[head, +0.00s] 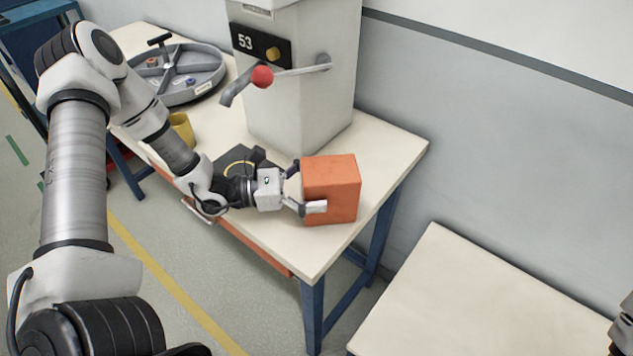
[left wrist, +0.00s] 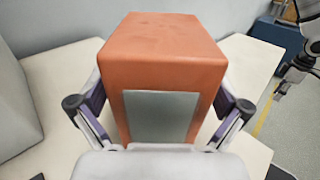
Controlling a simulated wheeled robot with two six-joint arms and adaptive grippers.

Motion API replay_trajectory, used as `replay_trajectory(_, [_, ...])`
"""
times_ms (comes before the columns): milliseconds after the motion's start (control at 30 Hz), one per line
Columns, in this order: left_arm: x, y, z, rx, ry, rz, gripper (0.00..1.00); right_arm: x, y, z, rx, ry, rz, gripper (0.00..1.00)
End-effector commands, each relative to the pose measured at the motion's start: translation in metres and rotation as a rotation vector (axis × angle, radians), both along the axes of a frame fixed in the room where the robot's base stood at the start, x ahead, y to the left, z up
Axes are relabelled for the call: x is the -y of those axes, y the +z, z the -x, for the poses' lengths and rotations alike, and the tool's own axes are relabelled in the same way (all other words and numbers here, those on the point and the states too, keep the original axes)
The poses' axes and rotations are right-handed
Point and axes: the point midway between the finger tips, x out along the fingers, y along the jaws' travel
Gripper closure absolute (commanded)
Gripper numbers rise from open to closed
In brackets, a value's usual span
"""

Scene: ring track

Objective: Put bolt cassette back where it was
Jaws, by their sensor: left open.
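An orange block-shaped box (head: 332,188), which I take to be the bolt cassette, stands upright on the cream workbench (head: 395,150) near its right end. My left gripper (head: 306,188) is at the box's left side, with one finger along its near face. In the left wrist view the box (left wrist: 165,50) shows a grey panel on the side facing me. The open fingers of my left gripper (left wrist: 160,105) stand on either side of it. Whether they touch it is hard to tell. Part of my right arm shows at the right edge (head: 625,325); its jaws are not clear.
A grey machine marked 53 (head: 300,100) with a red-knobbed lever (head: 262,77) stands behind the box. A round grey divided tray (head: 185,85) and a yellow cup (head: 182,128) are farther left. A dark flat item lies under my left wrist. A second cream table (head: 480,300) is bare.

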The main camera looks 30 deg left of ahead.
Motion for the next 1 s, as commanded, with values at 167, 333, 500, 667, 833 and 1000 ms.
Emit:
replay_trajectory(167, [-0.005, 0.004, 0.003, 0.000, 0.003, 0.002, 0.00, 0.000, 0.006, 0.000, 0.000, 0.000, 0.000, 0.60])
replay_trajectory(333, [-0.026, 0.006, 0.019, 0.002, 0.008, 0.005, 0.00, 0.000, 0.013, 0.000, 0.000, 0.000, 0.000, 0.60])
replay_trajectory(500, [-0.054, 0.009, 0.039, 0.003, 0.009, 0.004, 0.00, 0.000, 0.033, 0.000, 0.000, 0.000, 0.000, 0.60])
replay_trajectory(667, [-0.079, 0.011, 0.059, 0.001, 0.008, 0.002, 0.00, 0.000, 0.057, 0.000, 0.000, 0.000, 0.000, 0.60])
replay_trajectory(833, [-0.094, 0.005, 0.072, 0.000, 0.002, 0.000, 0.00, 0.000, 0.067, 0.000, 0.000, 0.000, 0.000, 0.60])
replay_trajectory(1000, [-0.095, 0.002, 0.074, 0.000, 0.000, 0.000, 0.00, 0.000, 0.065, 0.000, 0.000, 0.000, 0.000, 0.60])
